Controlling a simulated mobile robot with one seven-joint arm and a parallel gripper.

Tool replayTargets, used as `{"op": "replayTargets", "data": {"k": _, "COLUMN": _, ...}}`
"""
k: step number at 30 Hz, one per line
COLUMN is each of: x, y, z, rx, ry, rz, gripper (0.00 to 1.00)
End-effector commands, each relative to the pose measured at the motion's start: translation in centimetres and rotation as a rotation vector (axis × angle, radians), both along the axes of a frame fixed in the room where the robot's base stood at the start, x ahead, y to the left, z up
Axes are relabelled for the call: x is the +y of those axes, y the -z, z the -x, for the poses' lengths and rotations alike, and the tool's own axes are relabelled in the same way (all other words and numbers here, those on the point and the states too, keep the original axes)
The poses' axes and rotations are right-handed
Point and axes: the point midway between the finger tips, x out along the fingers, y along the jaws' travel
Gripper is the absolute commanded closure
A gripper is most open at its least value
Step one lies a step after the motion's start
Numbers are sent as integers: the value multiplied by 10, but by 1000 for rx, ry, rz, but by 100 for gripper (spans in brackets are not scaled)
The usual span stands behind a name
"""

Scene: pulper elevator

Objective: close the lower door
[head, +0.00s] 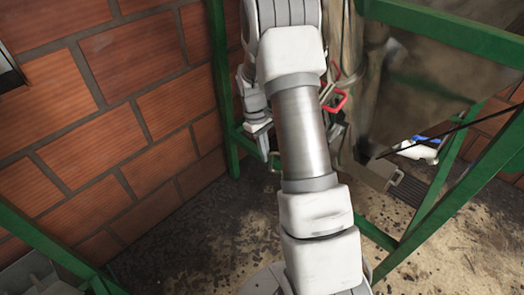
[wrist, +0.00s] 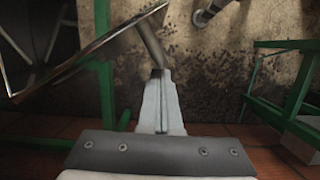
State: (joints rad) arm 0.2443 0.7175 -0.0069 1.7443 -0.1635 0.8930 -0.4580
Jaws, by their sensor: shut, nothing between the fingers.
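In the wrist view, my gripper (wrist: 160,72) has its fingers together and empty. Its tips are at the lower end of a grey metal bar (wrist: 150,42); I cannot tell whether they touch. A metal panel with a shiny edge (wrist: 92,46) stands tilted to the left of the tips; it may be the lower door, but I cannot tell for sure. In the head view, my gripper (head: 263,148) points down left of my forearm, near the green frame post. A red handle (head: 338,101) shows just right of my forearm. My arm hides much of the machine's middle.
A green frame (head: 222,90) surrounds the machine, with slanting bars on the right (head: 455,175). A brick wall (head: 110,110) is close on the left. A white and blue object (head: 418,148) lies at the right. The dirty floor (head: 200,245) is open in front.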

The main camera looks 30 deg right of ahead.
Motion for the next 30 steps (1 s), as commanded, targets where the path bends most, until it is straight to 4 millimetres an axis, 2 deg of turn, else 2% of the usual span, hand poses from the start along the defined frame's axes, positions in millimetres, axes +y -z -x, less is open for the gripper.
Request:
{"op": "replayTargets", "data": {"k": 8, "x": -2, "y": -2, "z": 3, "rx": 0, "ry": -24, "rz": 0, "gripper": 100}}
{"op": "replayTargets", "data": {"k": 17, "x": -17, "y": -2, "z": 27, "rx": 0, "ry": -244, "rz": 0, "gripper": 100}}
{"op": "replayTargets", "data": {"k": 30, "x": -17, "y": 0, "z": 27, "rx": -1, "ry": -261, "rz": 0, "gripper": 100}}
